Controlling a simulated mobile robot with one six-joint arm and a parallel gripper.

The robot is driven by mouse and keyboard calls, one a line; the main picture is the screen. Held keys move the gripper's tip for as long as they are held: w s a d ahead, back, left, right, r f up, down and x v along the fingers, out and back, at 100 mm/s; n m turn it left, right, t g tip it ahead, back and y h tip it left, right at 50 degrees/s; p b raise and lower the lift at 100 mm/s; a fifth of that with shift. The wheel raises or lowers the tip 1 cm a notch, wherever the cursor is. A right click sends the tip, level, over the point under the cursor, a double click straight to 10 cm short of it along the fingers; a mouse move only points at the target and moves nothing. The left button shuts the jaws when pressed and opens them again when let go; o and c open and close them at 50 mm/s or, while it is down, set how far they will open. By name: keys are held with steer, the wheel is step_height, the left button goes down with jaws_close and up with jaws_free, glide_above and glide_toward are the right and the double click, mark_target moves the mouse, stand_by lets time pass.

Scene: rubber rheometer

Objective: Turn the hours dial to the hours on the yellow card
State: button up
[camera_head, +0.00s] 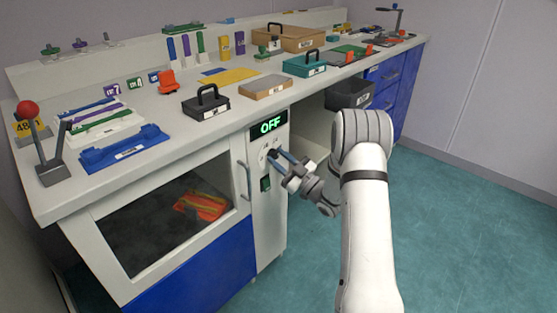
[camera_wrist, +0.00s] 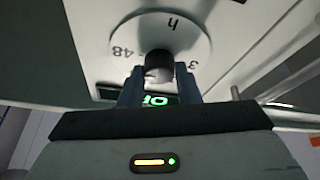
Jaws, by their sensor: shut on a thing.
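The hours dial is a white disc (camera_wrist: 125,40) with "48", an "h" and a partly covered "3" printed on it, upside down in the wrist view. Its dark round knob (camera_wrist: 158,62) is at the centre. My gripper (camera_wrist: 160,86) is shut on the knob, one finger on each side. In the head view my gripper (camera_head: 277,158) meets the panel below the green "OFF" display (camera_head: 270,126). The display also shows partly between the fingers (camera_wrist: 155,100). The yellow card (camera_head: 26,128) stands at the far left, reading about "48", partly hidden by a lever. The knob's pointer is not clear.
A dark switch (camera_head: 265,184) sits just below the dial. The oven door (camera_head: 160,222) with a window and a vertical handle (camera_head: 244,181) is left of the panel. The bench top (camera_head: 175,130) above carries boxes, trays and a red-knobbed lever (camera_head: 27,109). The floor at right is clear.

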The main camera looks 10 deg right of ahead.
steer(key=m, duration=0.1)
steer(key=m+t+h, duration=0.1)
steer(key=m, duration=0.1)
steer(key=m+h, duration=0.1)
steer(key=m, duration=0.1)
steer(key=shift+s+a+f+t, duration=0.15)
steer(key=shift+a+f+t, duration=0.05)
steer(key=shift+f+t, duration=0.1)
steer(key=shift+m, duration=0.5)
steer(key=o, duration=0.7)
steer(key=shift+o, duration=1.3)
steer(key=shift+r, duration=0.2)
steer(key=shift+d, duration=0.1)
steer(key=p+v, duration=0.1)
steer(key=v, duration=0.6)
steer(key=shift+s+f, duration=0.2)
steer(key=shift+s, duration=0.1)
steer(key=shift+d, duration=0.1)
